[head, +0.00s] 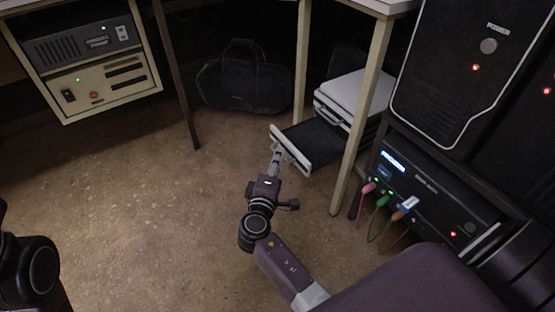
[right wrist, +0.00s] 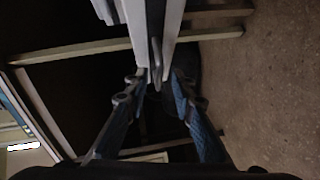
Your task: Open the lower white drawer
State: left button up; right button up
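The lower white drawer (head: 303,166) is pulled well out of the white drawer unit (head: 358,92), and its dark inside shows from above. Its front faces left, toward the open floor. My right gripper (head: 277,153) is at the drawer's front. In the right wrist view the drawer's handle (right wrist: 156,64) lies between the tips of my right gripper's fingers (right wrist: 159,77). The fingers stand apart, with gaps showing beside the handle. The drawer above it looks shut. Only a dark part of my left arm shows at the left edge; its gripper is out of view.
A pale table leg (head: 362,120) stands close to the drawer's right side. A rack unit (head: 430,195) with plugged cables is to the right, under a black computer tower (head: 465,70). A black bag (head: 243,82) lies behind. The brown floor (head: 150,200) at left is clear.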

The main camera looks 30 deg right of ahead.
jog(key=shift+s, duration=0.1)
jog(key=v, duration=0.7)
jog(key=shift+a, duration=0.2)
jog(key=shift+s, duration=0.1)
